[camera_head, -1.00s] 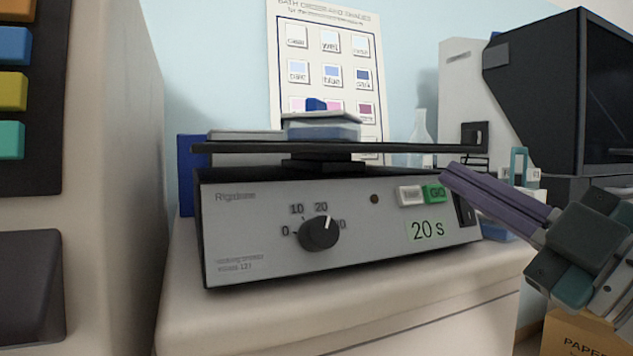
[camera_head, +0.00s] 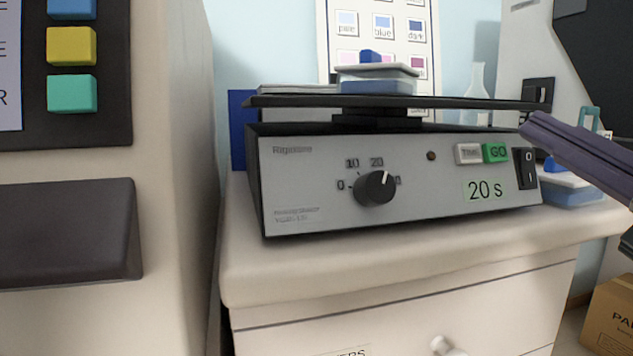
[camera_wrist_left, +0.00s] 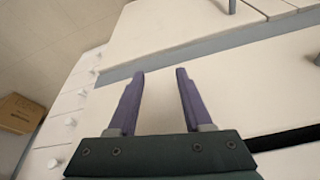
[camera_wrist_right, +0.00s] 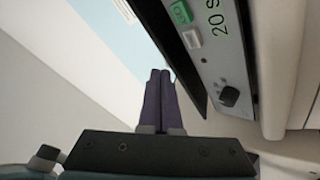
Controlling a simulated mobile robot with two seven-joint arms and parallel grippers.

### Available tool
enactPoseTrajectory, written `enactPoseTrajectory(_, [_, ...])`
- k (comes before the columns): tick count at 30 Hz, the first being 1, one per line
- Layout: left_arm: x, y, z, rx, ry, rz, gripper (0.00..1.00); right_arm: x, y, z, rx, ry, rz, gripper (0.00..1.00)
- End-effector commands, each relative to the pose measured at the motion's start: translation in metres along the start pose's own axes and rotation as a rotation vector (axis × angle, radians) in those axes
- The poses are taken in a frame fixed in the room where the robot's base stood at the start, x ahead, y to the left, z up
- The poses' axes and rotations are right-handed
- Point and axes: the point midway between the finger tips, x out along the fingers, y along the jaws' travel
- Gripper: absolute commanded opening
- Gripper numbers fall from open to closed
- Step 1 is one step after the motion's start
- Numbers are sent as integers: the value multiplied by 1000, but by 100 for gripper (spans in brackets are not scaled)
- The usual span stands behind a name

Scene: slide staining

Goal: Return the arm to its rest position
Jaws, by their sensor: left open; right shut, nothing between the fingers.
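My right gripper (camera_head: 530,124) comes in from the right edge in the head view, with its purple fingers shut and empty. Its tips appear close to the right end of the grey shaker (camera_head: 410,190), near the GO button and power switch; I cannot tell whether they touch. The right wrist view shows the same shut fingers (camera_wrist_right: 159,75) with the shaker panel to their right. My left gripper (camera_wrist_left: 160,72) shows only in the left wrist view, open and empty, over white drawer fronts.
The shaker stands on a white cabinet (camera_head: 400,266), bearing a lidded tray (camera_head: 376,80) on its black platform (camera_head: 460,102). A beige unit with coloured buttons (camera_head: 72,46) is at the left. Another lidded tray (camera_head: 575,190) stands right of the shaker. A cardboard box (camera_head: 610,318) is at lower right.

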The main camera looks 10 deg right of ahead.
Motion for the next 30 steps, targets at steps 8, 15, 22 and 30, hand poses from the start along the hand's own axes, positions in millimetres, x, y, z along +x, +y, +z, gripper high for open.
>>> enactPoseTrajectory(8, [-88,-3,-28,1,-2,-1,50,16,44,0,199,-356,-11,0])
enactPoseTrajectory(15, [-192,-8,-62,7,1,-5,50,-23,41,-20,494,-916,-196,0])
enactPoseTrajectory(22, [-274,-11,-88,10,0,-8,50,-91,30,-100,684,-1356,-522,0])
enactPoseTrajectory(30, [-363,-13,-116,9,-2,-8,50,-109,80,-187,738,-1550,-741,0])
